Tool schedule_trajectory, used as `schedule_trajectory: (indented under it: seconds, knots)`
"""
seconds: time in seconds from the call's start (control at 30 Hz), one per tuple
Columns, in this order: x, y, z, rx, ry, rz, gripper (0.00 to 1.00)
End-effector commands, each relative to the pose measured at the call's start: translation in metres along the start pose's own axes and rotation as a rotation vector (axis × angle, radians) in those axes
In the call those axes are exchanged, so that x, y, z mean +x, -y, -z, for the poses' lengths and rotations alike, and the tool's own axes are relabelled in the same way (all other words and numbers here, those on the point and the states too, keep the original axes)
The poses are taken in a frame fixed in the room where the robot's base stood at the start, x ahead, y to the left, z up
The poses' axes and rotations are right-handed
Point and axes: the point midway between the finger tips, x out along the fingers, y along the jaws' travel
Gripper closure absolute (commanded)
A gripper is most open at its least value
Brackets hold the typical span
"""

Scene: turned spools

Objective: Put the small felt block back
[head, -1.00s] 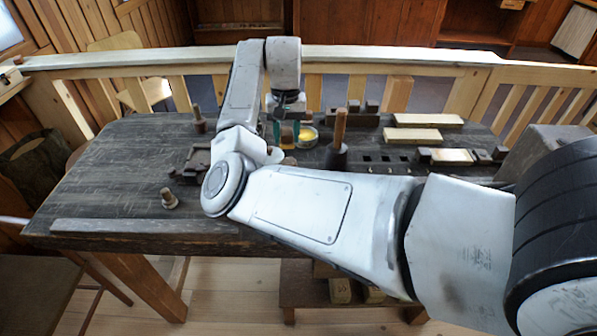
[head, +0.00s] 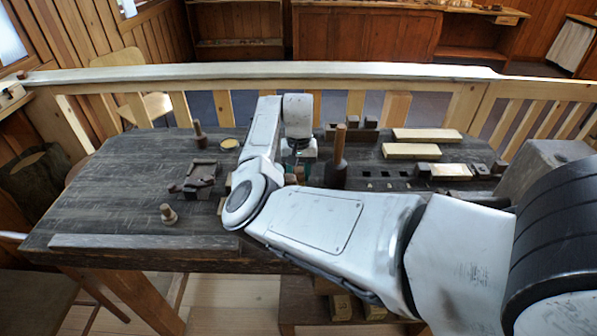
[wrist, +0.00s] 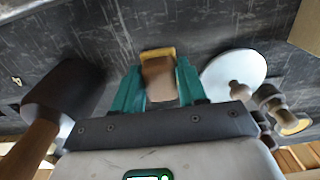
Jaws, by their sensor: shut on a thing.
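My gripper (wrist: 160,88) shows in the wrist view with teal fingers shut on a small block (wrist: 159,78), brown with a yellowish far end. I take it for the felt block; its lower part is hidden between the fingers. In the head view my gripper (head: 299,158) is over the middle of the dark bench, just left of an upright mallet.
The mallet (head: 337,165) stands close on the right, with its wooden handle up. A white disc (wrist: 235,72) and turned wooden pieces (wrist: 272,102) lie near the fingers. Pale blocks (head: 411,151) lie right; a dark clamp-like fixture (head: 200,173) and spool (head: 168,214) sit left.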

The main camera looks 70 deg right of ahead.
Motion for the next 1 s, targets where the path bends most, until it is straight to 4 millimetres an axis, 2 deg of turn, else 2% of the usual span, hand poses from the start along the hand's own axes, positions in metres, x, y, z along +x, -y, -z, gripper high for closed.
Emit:
schedule_trajectory:
  seconds: [0.33, 0.37, 0.6, 0.87, 1.0]
  knots:
    - [0.004, 0.000, 0.000, 0.000, 0.000, -0.001, 0.83]
    - [0.003, 0.000, 0.000, 0.000, -0.001, 0.000, 0.56]
    - [0.002, 0.000, 0.000, 0.000, -0.001, 0.000, 0.33]
    - [0.001, 0.000, 0.000, 0.000, -0.001, 0.000, 0.33]
    - [-0.010, 0.000, 0.001, 0.000, -0.002, -0.001, 0.33]
